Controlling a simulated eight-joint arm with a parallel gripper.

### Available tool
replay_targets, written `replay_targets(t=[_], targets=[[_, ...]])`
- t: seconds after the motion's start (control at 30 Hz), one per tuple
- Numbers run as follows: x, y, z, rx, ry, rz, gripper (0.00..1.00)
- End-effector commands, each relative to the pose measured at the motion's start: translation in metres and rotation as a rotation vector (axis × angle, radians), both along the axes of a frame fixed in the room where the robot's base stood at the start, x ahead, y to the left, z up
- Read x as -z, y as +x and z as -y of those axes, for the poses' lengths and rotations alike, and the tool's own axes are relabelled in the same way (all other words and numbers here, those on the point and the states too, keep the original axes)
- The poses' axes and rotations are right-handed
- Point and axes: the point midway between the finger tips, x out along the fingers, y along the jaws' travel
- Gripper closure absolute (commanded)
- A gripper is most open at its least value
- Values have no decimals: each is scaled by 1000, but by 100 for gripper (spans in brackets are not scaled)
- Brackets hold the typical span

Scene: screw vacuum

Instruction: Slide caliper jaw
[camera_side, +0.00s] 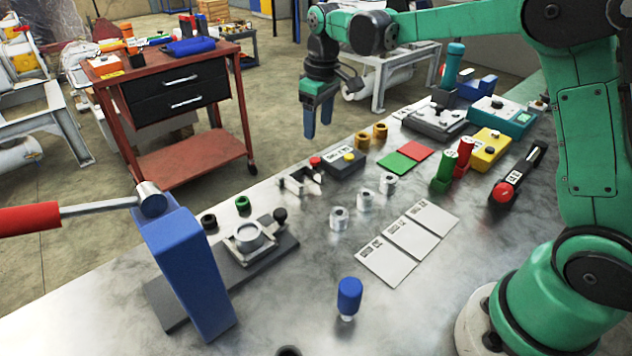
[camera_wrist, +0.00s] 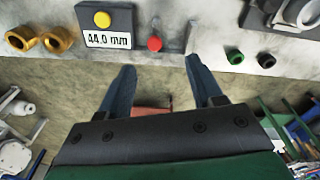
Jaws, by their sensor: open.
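The caliper lies near the bench's far edge in the side view. It has a dark display body (camera_side: 345,165) with a yellow button (camera_side: 349,156), a red knob (camera_side: 315,162) and silver jaws (camera_side: 300,184). In the wrist view its display (camera_wrist: 107,40) reads 44.0 mm, and the red knob (camera_wrist: 155,43) lies to its right; the jaws are largely cut off by the top edge. My gripper (camera_side: 318,120) is open and empty, raised in the air with its fingers pointing down. In the wrist view its fingertips (camera_wrist: 159,70) are apart, below the caliper in the picture and not touching it.
Brass rings (camera_side: 370,137) lie beside the display body. A fixture plate with a round clamp (camera_side: 248,237), black and green rings, silver nuts (camera_side: 340,218) and white cards (camera_side: 410,243) share the bench. A blue stand (camera_side: 190,265) rises front left. A red cart (camera_side: 185,100) stands beyond the bench.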

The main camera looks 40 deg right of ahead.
Motion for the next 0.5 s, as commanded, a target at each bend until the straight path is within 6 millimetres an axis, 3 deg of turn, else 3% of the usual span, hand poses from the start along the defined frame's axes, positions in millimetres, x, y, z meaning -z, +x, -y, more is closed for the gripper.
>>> replay_targets(t=[0.2,0.5], targets=[[25,17,8,-39,5,-77,41],[59,18,8,-44,6,-87,41]])
